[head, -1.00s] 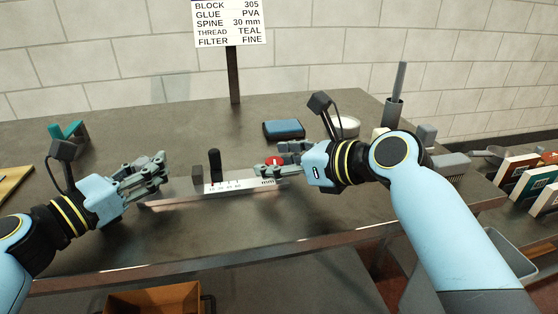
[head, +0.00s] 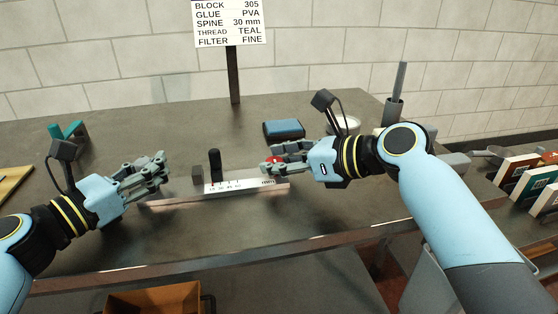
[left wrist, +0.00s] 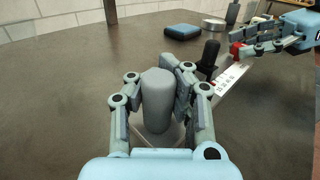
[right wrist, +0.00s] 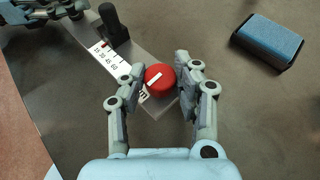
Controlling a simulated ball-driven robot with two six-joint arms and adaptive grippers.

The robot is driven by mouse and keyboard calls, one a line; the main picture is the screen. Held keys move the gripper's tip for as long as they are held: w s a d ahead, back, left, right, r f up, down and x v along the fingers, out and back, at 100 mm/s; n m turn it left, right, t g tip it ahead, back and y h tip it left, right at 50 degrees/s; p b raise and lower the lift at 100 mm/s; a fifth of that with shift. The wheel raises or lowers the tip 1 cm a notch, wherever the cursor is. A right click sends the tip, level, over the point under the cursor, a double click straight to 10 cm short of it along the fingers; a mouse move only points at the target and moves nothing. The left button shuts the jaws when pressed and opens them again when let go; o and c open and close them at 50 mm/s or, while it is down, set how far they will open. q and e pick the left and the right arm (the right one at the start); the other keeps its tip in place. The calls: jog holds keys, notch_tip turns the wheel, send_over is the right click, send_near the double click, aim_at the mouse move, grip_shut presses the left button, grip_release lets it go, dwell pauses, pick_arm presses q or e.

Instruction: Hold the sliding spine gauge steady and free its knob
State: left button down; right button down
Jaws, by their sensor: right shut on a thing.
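The spine gauge (head: 240,186) is a pale scaled bar lying on the table, with a black upright post (head: 215,164) on it. A rounded grey post (left wrist: 157,100) stands between the fingers of my left gripper (head: 160,168) in the left wrist view. Those fingers are spread, and I see no clear grip on the post. The red knob (right wrist: 159,79) with a white stripe is at the bar's right end. My right gripper (right wrist: 160,78) is shut on the knob; in the head view its fingers mostly hide it.
A blue pad (head: 284,130) lies behind the gauge, with a pale round dish (head: 347,125) to its right. A dark cup (head: 392,112) holding a rod stands further right. A teal object (head: 68,131) is at the back left. The table's front edge is close.

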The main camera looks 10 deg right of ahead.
jog(key=c, duration=1)
grip_release()
jog(key=shift+o, duration=0.2)
jog(key=shift+s+d, duration=0.1)
jog(key=v, duration=1.1)
jog(key=shift+s+d+r, duration=0.25)
pick_arm(q)
jog(key=c, duration=1.3)
grip_release()
jog(key=shift+o, duration=0.2)
